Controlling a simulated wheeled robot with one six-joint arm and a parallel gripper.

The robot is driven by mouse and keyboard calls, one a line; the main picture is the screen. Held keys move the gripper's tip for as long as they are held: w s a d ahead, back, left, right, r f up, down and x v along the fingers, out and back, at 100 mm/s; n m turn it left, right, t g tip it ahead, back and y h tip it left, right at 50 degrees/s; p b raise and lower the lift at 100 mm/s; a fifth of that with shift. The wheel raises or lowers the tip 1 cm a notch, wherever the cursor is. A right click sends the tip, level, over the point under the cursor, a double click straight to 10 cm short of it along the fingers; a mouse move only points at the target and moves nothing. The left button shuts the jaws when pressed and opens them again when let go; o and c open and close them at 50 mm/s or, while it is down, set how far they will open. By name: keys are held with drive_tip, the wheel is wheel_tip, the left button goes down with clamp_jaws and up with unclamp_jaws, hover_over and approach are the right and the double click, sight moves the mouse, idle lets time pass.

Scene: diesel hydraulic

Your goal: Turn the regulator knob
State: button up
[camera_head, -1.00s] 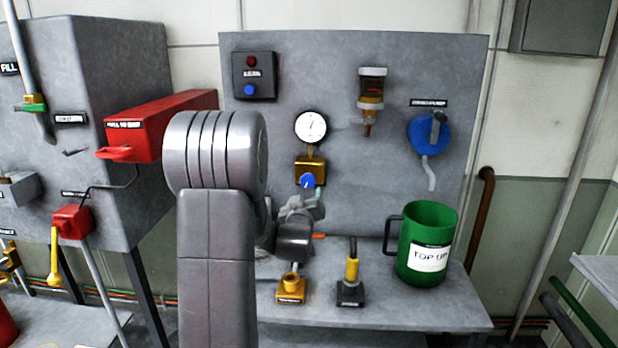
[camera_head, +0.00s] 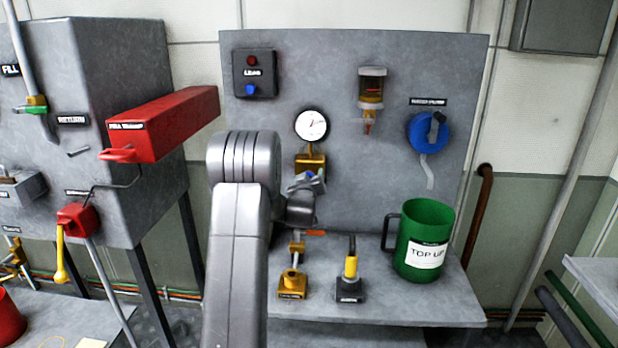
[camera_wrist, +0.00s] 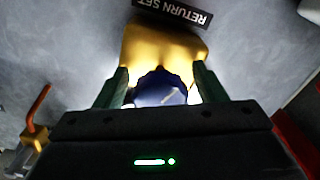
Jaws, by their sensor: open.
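The regulator knob is blue and sits on the front of a brass regulator body (camera_head: 310,162) below a round white gauge (camera_head: 311,125). In the wrist view the dark blue knob (camera_wrist: 160,88) lies between the two green fingers of my gripper (camera_wrist: 160,88), with a pale mark on it. The brass body (camera_wrist: 165,45) is behind it, under a "RETURN SET" label. The fingers are open, one on each side of the knob; I cannot tell whether they touch it. In the head view my gripper (camera_head: 306,182) is at the regulator and covers most of the knob.
A green "TOP UP" jug (camera_head: 423,242) stands on the bench at right. Two small valves, one brass (camera_head: 292,285) and one yellow-handled (camera_head: 350,268), stand below my arm. A red box (camera_head: 165,122) juts out at left.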

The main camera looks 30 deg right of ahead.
drive_tip(key=c, duration=1)
drive_tip(key=shift+f+b, duration=0.1)
drive_tip(key=shift+b, duration=0.45)
